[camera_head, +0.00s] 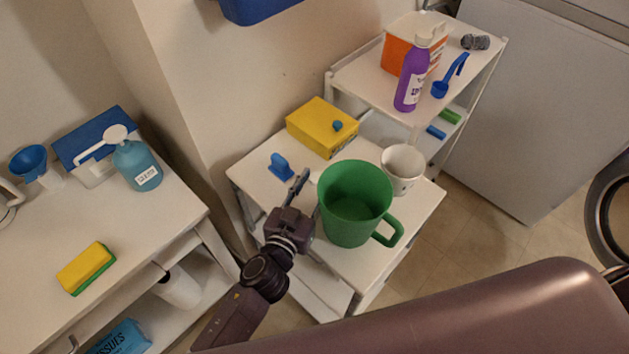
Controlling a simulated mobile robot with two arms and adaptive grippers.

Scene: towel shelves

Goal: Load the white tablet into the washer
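I cannot make out a white tablet anywhere in the head view. A dark round ring at the right edge looks like the washer's door (601,222); only part of it shows. My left gripper (299,186) is over the middle white table, just left of a large green mug (345,215) and below a small blue upright piece (281,168). My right gripper is not in view.
A yellow box (318,126) and a white cup (402,170) share the middle table. A shelf behind holds a purple bottle (411,82), an orange-white box (401,49) and a blue scoop (450,78). The left table has a teal bottle (137,165) and yellow-green sponge (87,267).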

